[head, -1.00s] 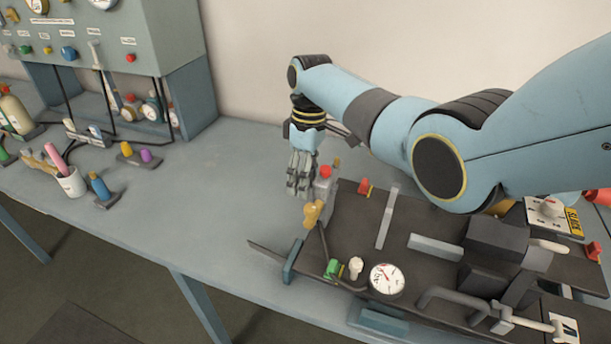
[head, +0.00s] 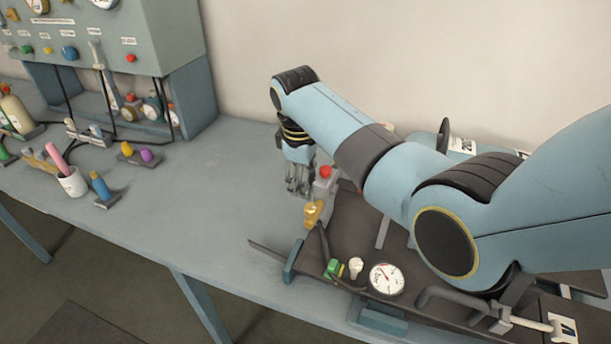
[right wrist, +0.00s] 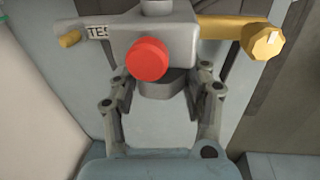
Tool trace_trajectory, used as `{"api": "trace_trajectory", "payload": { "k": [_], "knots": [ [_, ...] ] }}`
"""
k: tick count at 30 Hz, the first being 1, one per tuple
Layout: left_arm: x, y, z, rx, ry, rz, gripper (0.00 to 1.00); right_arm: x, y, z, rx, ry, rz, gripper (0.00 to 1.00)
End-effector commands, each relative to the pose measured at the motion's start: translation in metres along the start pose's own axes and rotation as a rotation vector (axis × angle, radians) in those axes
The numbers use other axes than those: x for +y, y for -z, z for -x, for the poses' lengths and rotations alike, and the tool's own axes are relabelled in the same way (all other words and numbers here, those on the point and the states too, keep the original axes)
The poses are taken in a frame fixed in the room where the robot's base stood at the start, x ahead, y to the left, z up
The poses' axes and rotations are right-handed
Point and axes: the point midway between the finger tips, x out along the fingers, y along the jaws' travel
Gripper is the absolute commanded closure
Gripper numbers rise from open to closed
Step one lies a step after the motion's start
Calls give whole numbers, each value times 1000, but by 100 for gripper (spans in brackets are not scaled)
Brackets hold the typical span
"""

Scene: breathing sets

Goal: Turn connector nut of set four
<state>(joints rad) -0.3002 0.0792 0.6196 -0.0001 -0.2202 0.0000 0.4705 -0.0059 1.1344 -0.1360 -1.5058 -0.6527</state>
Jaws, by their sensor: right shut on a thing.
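The set's grey valve block (head: 324,188), with a red knob (head: 325,172) and a yellow knob (head: 313,211), stands at the far left corner of the dark board (head: 345,222). In the right wrist view the red knob (right wrist: 148,60) and yellow knob (right wrist: 263,41) show at the top. A dark grey round connector nut (right wrist: 164,86) sits below the red knob. My right gripper (right wrist: 162,92) has its fingers on both sides of this nut and is shut on it. In the head view my right gripper (head: 299,186) is just left of the block. My left gripper is not in view.
A round gauge (head: 386,279), a green fitting (head: 333,269) and a black hose are at the board's front. My right arm covers much of the board. A white cup (head: 72,182) and a blue fitting (head: 101,187) stand at left. The table's middle is clear.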

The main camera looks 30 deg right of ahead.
Motion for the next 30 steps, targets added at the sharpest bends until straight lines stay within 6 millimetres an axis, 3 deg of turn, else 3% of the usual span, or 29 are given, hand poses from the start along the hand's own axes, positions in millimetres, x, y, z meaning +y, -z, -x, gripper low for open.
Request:
{"api": "trace_trajectory", "payload": {
  "k": [15, 30],
  "knots": [
    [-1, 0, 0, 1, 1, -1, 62, -4, 1, 0, 2, -294, 0, 85],
    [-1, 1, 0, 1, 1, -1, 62, -3, 0, 0, 1, -335, 0, 85]
  ]
}}
